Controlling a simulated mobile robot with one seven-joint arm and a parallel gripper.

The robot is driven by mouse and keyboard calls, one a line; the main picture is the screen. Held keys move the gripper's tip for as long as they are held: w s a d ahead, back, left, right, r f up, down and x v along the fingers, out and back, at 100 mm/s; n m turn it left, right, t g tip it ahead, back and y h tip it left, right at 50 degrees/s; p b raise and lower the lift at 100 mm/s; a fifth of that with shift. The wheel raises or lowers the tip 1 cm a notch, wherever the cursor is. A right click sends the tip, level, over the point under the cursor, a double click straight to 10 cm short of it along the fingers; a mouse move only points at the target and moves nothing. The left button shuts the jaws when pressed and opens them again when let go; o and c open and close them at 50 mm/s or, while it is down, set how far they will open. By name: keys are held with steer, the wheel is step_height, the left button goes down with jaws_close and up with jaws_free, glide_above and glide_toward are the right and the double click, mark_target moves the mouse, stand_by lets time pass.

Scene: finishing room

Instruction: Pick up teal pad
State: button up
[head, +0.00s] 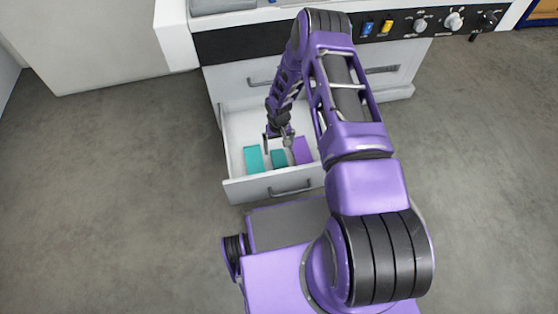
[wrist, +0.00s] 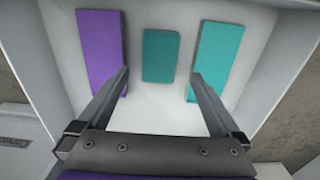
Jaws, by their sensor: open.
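A short dark teal pad (head: 279,159) lies flat in an open white drawer (head: 236,127), between two longer blocks. In the wrist view the teal pad (wrist: 161,55) is in the upper middle. My gripper (head: 278,141) reaches down into the drawer, its jaws apart and empty. In the wrist view my gripper (wrist: 160,76) has one finger on each side of the pad's near end in the picture. I cannot tell the height of the fingertips above the pad.
A longer turquoise block (head: 253,158) lies left of the pad and a purple block (head: 302,150) right of it. The drawer front has a handle (head: 290,189). A panel with knobs (head: 454,21) is above. Bare floor (head: 120,190) is left.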

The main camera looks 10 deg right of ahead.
mark_target(279, 159)
steer(key=f, duration=0.4)
steer(key=f+b, duration=0.1)
steer(key=f, duration=0.1)
steer(key=shift+s+f, duration=0.3)
steer(key=shift+f, duration=0.05)
steer(key=c, duration=1.3)
step_height(279, 159, up, 10)
steer(key=shift+p, duration=0.9)
